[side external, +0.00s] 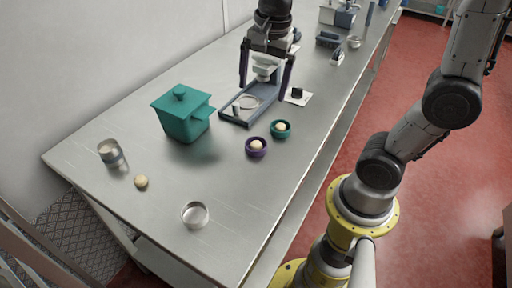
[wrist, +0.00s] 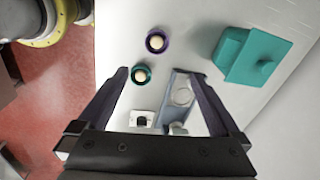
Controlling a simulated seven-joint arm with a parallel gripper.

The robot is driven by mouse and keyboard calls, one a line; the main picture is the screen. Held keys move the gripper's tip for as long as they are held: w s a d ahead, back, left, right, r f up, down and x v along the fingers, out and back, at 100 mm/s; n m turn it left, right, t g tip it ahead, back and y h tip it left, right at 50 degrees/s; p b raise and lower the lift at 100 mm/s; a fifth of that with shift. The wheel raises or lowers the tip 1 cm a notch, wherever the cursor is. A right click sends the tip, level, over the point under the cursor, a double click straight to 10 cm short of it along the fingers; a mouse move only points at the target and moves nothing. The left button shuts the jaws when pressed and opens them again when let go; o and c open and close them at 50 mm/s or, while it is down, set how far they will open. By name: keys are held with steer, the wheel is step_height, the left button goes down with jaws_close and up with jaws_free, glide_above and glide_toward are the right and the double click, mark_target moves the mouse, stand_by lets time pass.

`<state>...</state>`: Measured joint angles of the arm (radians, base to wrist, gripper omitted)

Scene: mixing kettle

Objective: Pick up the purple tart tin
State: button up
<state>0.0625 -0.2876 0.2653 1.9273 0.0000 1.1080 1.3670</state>
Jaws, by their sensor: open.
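The purple tart tin (side external: 256,148) is small and round, with a pale ball in it. It sits on the metal table, and also shows near the top middle of the wrist view (wrist: 163,35). A similar teal tin (side external: 283,136) with a pale ball stands just beside it, on the side closer to my gripper; it shows in the wrist view too (wrist: 144,67). My gripper (side external: 266,85) is open and empty, above the grey press-like stand (side external: 233,118). In the wrist view its fingers (wrist: 168,82) are spread wide, and the purple tin lies beyond their tips.
A teal lidded pot (side external: 184,118) stands left of the tins. A metal cup (side external: 110,153), a tan round piece (side external: 141,182) and a shallow metal ring (side external: 195,215) lie at the near end. A white card with a black knob (side external: 298,96) lies beside the stand. Table around the purple tin's near side is clear.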

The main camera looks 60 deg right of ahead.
step_height(320, 180, down, 4)
steer(key=w+g, duration=0.1)
steer(key=w, duration=0.1)
glide_above(257, 141)
steer(key=f, duration=0.8)
steer(key=shift+w+d+f, duration=0.1)
steer(key=shift+w+d, duration=0.05)
steer(key=shift+w, duration=0.05)
steer(key=shift+s+f, duration=0.2)
steer(key=shift+f, duration=2.55)
steer(key=c, duration=1.3)
steer(key=shift+r, duration=0.2)
